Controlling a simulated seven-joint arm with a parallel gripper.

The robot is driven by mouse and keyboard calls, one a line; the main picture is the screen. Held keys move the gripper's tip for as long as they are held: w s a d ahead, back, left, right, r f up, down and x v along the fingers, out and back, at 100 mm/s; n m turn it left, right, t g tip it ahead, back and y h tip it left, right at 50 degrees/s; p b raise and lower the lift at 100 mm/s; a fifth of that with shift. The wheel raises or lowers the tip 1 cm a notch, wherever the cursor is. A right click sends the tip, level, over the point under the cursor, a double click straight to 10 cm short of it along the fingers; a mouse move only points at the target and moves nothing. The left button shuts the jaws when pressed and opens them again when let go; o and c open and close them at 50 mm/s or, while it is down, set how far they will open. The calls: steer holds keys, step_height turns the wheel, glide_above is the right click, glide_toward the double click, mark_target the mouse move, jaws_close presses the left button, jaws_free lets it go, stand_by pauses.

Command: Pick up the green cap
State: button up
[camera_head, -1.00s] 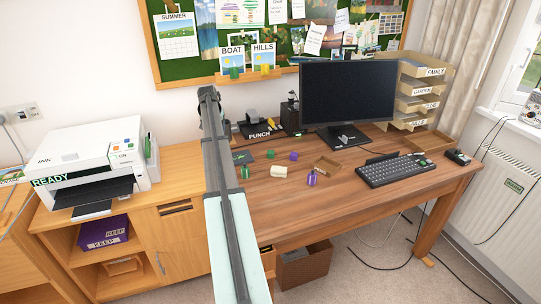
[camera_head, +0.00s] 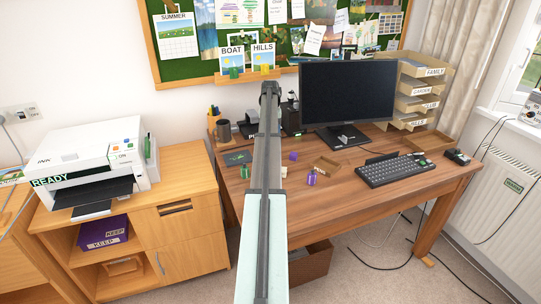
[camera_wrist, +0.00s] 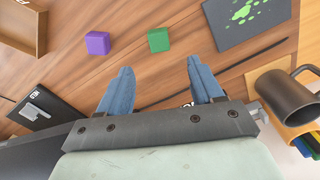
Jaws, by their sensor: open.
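A small green block-like piece (camera_wrist: 159,40) lies on the desk in the wrist view, beyond my fingertips and roughly centred between them. It is hidden behind my arm in the head view. A second small green piece (camera_head: 245,172) stands at the desk's left front in the head view. I cannot tell for certain which one is the cap. My gripper (camera_wrist: 160,78) is open, with its two blue fingers apart and nothing between them. In the head view my arm hides the fingers.
A purple block (camera_wrist: 97,43) lies beside the green one; it also shows in the head view (camera_head: 292,156). A dark mug (camera_wrist: 288,98) and a dark panel with green splashes (camera_wrist: 238,18) are at right. A brown tray (camera_wrist: 38,35) is at left. The monitor (camera_head: 348,92) stands behind.

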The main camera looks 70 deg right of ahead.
step_height(320, 180, down, 11)
steer(key=shift+s+r, duration=0.1)
steer(key=shift+r, duration=0.1)
steer(key=c, duration=1.1)
step_height(320, 180, up, 9)
steer(key=shift+r, duration=0.1)
steer(key=w+a+r+n, duration=0.1)
steer(key=w+a+r, duration=0.15)
steer(key=a, duration=0.35)
steer(key=w+a+r, duration=0.2)
steer(key=w+a, duration=0.2)
steer(key=a, duration=0.1)
steer(key=s+a+n, duration=0.2)
steer(key=a+n, duration=0.2)
steer(key=a, duration=0.3)
steer(key=shift+s+a+r+n, duration=0.15)
steer(key=shift+s+n, duration=0.15)
steer(key=shift+s, duration=0.05)
